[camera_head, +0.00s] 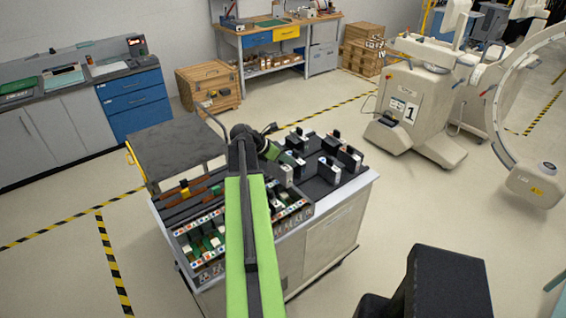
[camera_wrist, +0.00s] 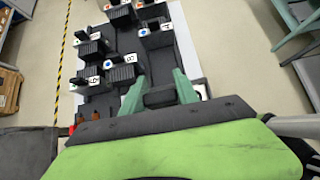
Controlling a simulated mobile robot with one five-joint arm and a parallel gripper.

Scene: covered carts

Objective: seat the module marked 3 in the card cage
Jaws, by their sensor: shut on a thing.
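My gripper (camera_head: 290,162) is over the black tray half of the cart. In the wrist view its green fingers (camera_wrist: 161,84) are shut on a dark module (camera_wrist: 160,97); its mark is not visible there. In the head view a white-faced module (camera_head: 286,176) shows at the fingers, its mark too small to read. Other black modules with white number labels stand in the tray, such as one at the back (camera_head: 333,143) and one at the right (camera_head: 350,157). I cannot pick out a 3. The card cage (camera_head: 208,268) is at the cart's front left, partly hidden by my arm.
A white wheeled machine marked 1 (camera_head: 405,112) stands at the right. Wooden crates (camera_head: 208,86) and a workbench (camera_head: 275,60) stand behind.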

